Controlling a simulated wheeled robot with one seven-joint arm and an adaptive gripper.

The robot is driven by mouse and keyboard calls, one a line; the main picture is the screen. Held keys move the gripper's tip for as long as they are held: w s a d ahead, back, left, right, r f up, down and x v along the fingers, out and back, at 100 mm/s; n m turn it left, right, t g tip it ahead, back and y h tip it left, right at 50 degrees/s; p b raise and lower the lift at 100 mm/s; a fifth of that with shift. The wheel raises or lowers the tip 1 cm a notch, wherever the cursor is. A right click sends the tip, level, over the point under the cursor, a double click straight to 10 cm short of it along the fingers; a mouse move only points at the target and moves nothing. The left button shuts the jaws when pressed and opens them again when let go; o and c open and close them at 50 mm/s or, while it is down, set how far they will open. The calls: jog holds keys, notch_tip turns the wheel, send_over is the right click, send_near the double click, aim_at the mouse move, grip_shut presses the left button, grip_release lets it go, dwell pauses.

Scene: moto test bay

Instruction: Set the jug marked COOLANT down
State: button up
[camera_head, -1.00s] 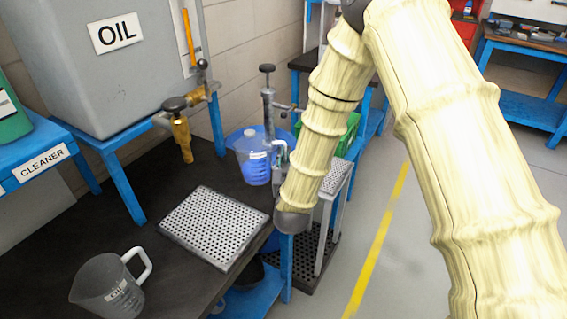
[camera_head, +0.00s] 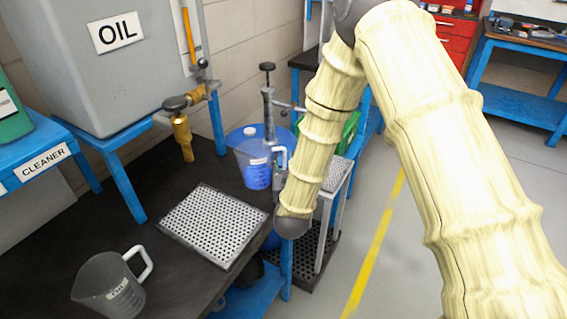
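A clear jug with blue liquid (camera_head: 256,174) shows in the head view beyond the perforated tray, left of my forearm. Its label is too small to read. Its handle faces right, towards my arm. My gripper (camera_head: 279,172) shows only as a grey sliver beside this handle; my forearm hides most of it. I cannot tell whether its fingers are closed on the handle, or whether the jug rests on anything.
A perforated tray (camera_head: 212,226) lies on the dark bench (camera_head: 165,262). The grey OIL tank (camera_head: 130,75) has a brass tap (camera_head: 182,138) above the bench. Bare bench lies left of the tray.

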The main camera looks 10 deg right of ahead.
jog(key=shift+r, duration=0.1)
jog(key=s+b, duration=0.2)
jog(key=s, duration=1)
jog(key=shift+a, duration=0.25)
